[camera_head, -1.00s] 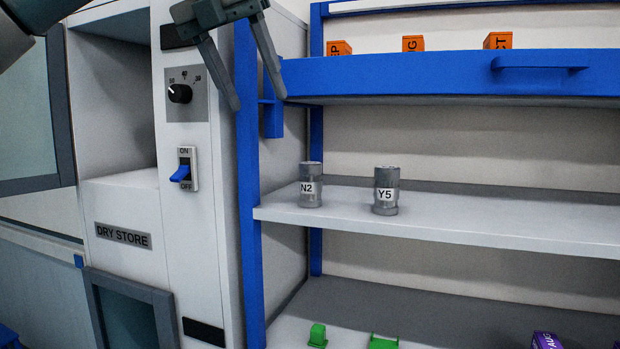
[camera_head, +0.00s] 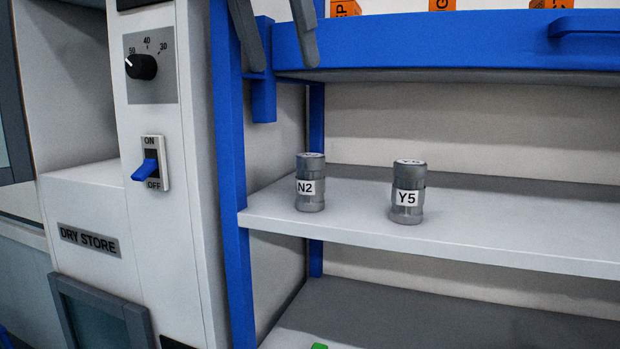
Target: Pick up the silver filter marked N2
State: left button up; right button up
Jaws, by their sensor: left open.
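The silver filter marked N2 (camera_head: 310,172) stands upright near the left end of the white middle shelf (camera_head: 500,240). Its label faces me. A second silver filter, marked Y5 (camera_head: 407,180), stands upright to its right with a gap between them. My left gripper (camera_head: 282,62) comes in from the top edge, above and a little left of the N2 filter. Its two fingers are apart with nothing between them. The rest of that gripper is cut off by the top of the picture. My right gripper is not in the picture.
A blue rack post (camera_head: 228,160) stands left of the N2 filter, and the blue upper shelf (camera_head: 430,45) runs above it with several orange boxes. The dry store cabinet (camera_head: 190,200) with a dial and blue switch stands at left. The middle shelf's right part is clear.

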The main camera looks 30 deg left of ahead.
aim_at(309, 155)
pick_arm(q)
jog(key=shift+s+d, duration=0.2)
jog(key=p+x, duration=0.2)
jog(key=x, duration=1)
jog(key=shift+w, duration=0.15)
jog(key=shift+f, duration=0.1)
jog(key=shift+w+d+f+p, duration=0.1)
jog(key=shift+w+f+p, duration=0.05)
jog(key=shift+f+p, duration=0.35)
jog(key=x, duration=0.1)
jog(key=p+x, duration=0.1)
jog(key=x, duration=0.1)
jog(key=shift+d, duration=0.25)
jog(key=shift+w+f, duration=0.2)
jog(key=shift+f, duration=0.35)
jog(key=shift+s, duration=0.1)
jog(key=shift+r, duration=0.1)
jog(key=c, duration=1.2)
